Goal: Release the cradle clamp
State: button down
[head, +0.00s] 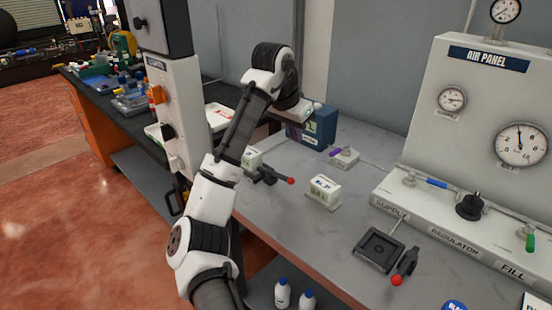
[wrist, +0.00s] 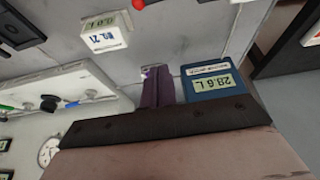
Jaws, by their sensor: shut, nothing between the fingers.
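A dark square cradle-like fixture (head: 380,250) lies on the right part of the bench. A dark clamp (head: 407,264) with a red ball knob stands at its right edge. A second dark lever clamp (head: 265,175) with a red ball tip is beside a small white unit, left of the bench middle; I cannot tell from looks alone which is the cradle clamp. My gripper (head: 315,110) is raised at the back of the bench near the blue box, apart from both clamps. In the wrist view its dark fingers (wrist: 158,88) are together and empty.
A blue box (head: 320,128) with a display stands at the back. A purple-handled valve (head: 343,156) and a white display box (head: 325,190) are on the bench. The air panel (head: 470,130) with gauges and a regulator knob bounds the right. Bare bench lies in front of the white box.

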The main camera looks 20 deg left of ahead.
aim_at(275, 175)
jog(key=shift+s+a+f+g, duration=0.15)
jog(key=shift+s+a+g, duration=0.15)
jog(key=shift+s+a, duration=0.1)
jog(key=p+x, duration=0.1)
jog(key=x, duration=0.8)
jog(key=shift+w+p, duration=0.1)
jog(key=shift+p, duration=0.2)
jog(key=shift+s+a+f+p, duration=0.25)
jog(key=shift+s+f+p, duration=0.1)
jog(key=shift+s, duration=0.25)
jog(key=shift+s+a+f+p, duration=0.25)
jog(key=shift+s+f, duration=0.1)
jog(key=shift+s, duration=0.2)
jog(key=shift+s+f, duration=0.2)
jog(key=shift+s, duration=0.35)
jog(key=shift+a, duration=0.1)
